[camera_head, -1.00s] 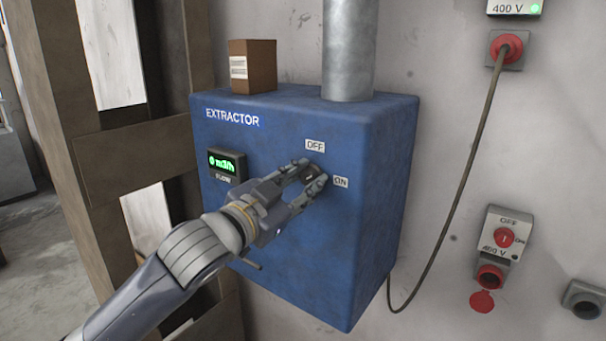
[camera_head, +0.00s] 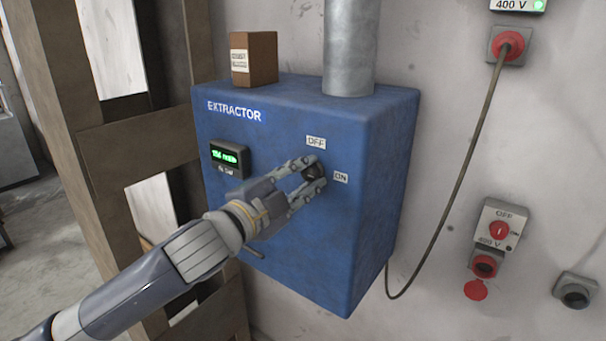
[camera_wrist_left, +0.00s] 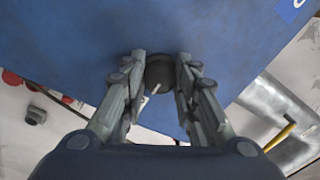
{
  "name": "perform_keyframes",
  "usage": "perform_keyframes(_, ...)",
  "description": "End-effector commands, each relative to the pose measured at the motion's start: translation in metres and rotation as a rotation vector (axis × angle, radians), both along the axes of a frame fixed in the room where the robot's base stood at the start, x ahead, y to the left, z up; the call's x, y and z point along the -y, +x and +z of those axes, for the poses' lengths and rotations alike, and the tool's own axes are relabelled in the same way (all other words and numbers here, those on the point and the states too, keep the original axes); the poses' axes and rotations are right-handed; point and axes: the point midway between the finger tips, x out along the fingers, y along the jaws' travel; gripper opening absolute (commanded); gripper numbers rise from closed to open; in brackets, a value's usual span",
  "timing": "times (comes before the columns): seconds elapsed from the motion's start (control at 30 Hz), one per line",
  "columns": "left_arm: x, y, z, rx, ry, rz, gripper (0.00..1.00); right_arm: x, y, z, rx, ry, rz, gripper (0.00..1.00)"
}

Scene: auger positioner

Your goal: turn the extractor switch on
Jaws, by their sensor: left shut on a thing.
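The blue extractor box (camera_head: 290,240) hangs on the wall, with an OFF label (camera_head: 316,142) above its dark rotary switch (camera_head: 315,172) and an ON label (camera_head: 341,177) to the right. My left gripper (camera_head: 312,173) is shut on the switch knob, a finger on each side. In the left wrist view the round black knob (camera_wrist_left: 159,70) sits between the fingertips, and a pale mark shows on it. The green flow display (camera_head: 226,155) is lit with a number that is too blurred to read surely. My right gripper is not in view.
A small brown carton (camera_head: 254,60) and a grey metal pipe (camera_head: 350,45) stand on top of the box. A cable (camera_head: 465,160) hangs to the right, beside a red 400 V switch (camera_head: 499,231). A wooden frame (camera_head: 135,155) stands at the left.

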Motion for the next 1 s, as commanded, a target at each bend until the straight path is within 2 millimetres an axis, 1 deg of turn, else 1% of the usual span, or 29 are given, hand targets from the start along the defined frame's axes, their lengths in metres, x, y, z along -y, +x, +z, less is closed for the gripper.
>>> perform_keyframes(0.43, -0.0005, 0.0004, 0.0011, 0.01, 0.009, 0.002, 0.04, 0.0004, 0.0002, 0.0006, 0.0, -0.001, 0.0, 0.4)
perform_keyframes(0.47, -0.0005, 0.0004, 0.0011, 0.01, 0.009, 0.002, 0.3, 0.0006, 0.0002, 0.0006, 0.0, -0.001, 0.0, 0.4)
perform_keyframes(0.5, -0.0005, 0.0004, 0.0011, 0.01, 0.009, 0.002, 0.39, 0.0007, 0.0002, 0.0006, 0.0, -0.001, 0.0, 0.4)
perform_keyframes(0.53, -0.0005, 0.0004, 0.0011, 0.009, 0.009, 0.001, 0.46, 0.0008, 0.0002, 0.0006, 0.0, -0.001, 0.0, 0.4)
perform_keyframes(0.57, -0.0005, 0.0003, 0.001, 0.008, 0.009, 0.001, 0.48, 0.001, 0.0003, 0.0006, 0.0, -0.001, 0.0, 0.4)
perform_keyframes(0.87, -0.0003, 0.0, 0.0003, 0.007, 0.008, 0.001, 0.48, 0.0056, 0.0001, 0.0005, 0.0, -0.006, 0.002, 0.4)
perform_keyframes(1.0, -0.0048, -0.005, -0.0002, 0.007, 0.008, 0.001, 0.48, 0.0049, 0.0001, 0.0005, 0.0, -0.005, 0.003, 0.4)
